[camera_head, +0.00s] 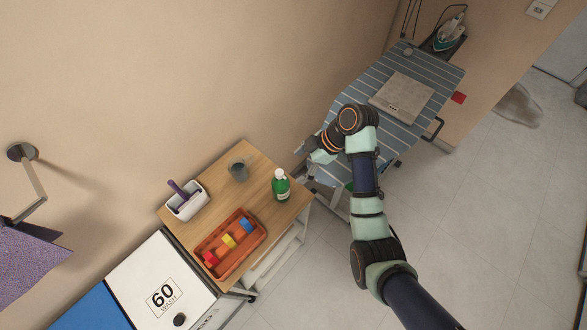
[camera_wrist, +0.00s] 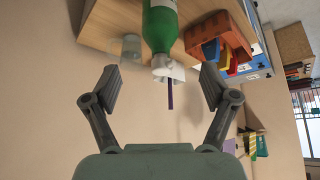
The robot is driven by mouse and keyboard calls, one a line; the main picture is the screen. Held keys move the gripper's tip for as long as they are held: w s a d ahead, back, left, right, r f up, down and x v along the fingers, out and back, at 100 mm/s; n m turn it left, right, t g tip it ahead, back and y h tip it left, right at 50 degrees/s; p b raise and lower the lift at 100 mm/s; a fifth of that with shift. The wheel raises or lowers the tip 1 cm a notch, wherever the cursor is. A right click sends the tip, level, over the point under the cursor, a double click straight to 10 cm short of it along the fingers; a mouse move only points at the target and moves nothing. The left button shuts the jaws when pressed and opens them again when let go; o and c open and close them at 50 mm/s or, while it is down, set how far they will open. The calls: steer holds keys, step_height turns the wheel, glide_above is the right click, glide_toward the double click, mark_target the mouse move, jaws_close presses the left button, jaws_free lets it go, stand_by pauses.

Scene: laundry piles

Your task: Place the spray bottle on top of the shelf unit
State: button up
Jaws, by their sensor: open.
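The green spray bottle (camera_head: 281,187) with a white top stands upright on the wooden top of the shelf unit (camera_head: 262,210), near its right edge. In the wrist view the bottle (camera_wrist: 160,25) appears upside down, beyond and between my fingertips. My gripper (camera_head: 308,172) is close to the right of the bottle in the head view. The fingers are spread and empty in the wrist view (camera_wrist: 160,80), with nothing between them at the tips. The gripper is partly hidden by my own wrist in the head view.
A striped ironing board (camera_head: 365,83) stands at upper right.

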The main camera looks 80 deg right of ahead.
stand_by(0.4)
steer(key=w+a+r+m+t+h, duration=0.1)
steer(key=w+a+r, duration=0.2)
steer(key=w+a, duration=0.45)
steer(key=w+a+r+t+h, duration=0.15)
steer(key=w+a, duration=0.35)
steer(key=a, duration=0.5)
steer(key=w+a+r+m, duration=0.1)
steer(key=w+a+r, duration=0.4)
steer(key=a, duration=0.4)
steer(key=s+a+r+m+t, duration=0.1)
steer(key=a+r+t, duration=0.3)
steer(key=a, duration=1)
step_height(320, 180, up, 3)
steer(key=shift+s+a+r, duration=0.1)
steer(key=shift+s+a, duration=0.1)
steer(key=shift+s, duration=0.15)
steer(key=shift+y, duration=0.25)
step_height(320, 180, up, 24)
steer(key=p, duration=2.4)
steer(key=shift+d+r, duration=0.1)
